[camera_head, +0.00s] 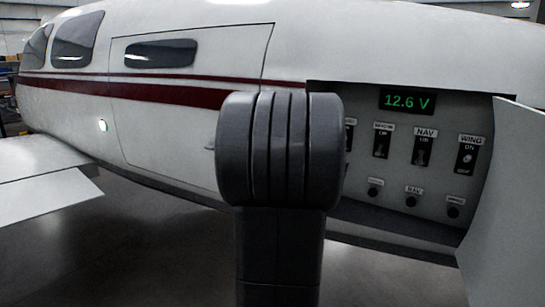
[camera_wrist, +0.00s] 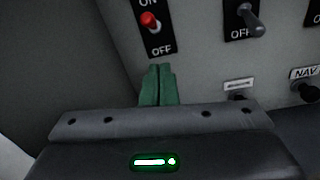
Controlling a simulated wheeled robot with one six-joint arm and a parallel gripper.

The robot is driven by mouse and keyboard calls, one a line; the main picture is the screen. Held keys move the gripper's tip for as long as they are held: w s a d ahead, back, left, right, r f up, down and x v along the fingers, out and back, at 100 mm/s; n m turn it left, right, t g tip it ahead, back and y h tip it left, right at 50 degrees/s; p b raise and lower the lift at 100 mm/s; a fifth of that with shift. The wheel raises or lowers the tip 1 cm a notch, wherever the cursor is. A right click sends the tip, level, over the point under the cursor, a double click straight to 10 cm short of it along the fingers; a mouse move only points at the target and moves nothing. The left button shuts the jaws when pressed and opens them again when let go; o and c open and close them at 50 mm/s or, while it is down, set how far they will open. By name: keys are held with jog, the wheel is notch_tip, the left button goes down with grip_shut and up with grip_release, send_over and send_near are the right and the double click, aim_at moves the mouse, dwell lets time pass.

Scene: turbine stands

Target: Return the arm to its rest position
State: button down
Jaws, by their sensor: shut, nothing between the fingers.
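My gripper (camera_wrist: 159,84) shows in the wrist view as two green fingers side by side, shut with nothing between them. The fingertips stand just below a switch with a red tip (camera_wrist: 149,21) marked ON and OFF; I cannot tell whether they touch the panel. In the head view a dark grey part of my arm (camera_head: 279,150) rises in front of the aircraft and covers the left part of the switch panel. My gripper is hidden there.
The switch panel (camera_head: 399,150) sits in an opening in the white aircraft (camera_head: 200,120). It has several labelled switches, small knobs and a green 12.6 V display (camera_head: 407,101). An open door (camera_head: 510,200) stands at right. A wing (camera_head: 45,185) juts out at left, above clear floor.

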jog(key=s+a+b, duration=0.1)
jog(key=s+a+f+t+b, duration=0.1)
jog(key=s+b, duration=0.1)
dwell(0.5)
jog(key=shift+f, duration=0.15)
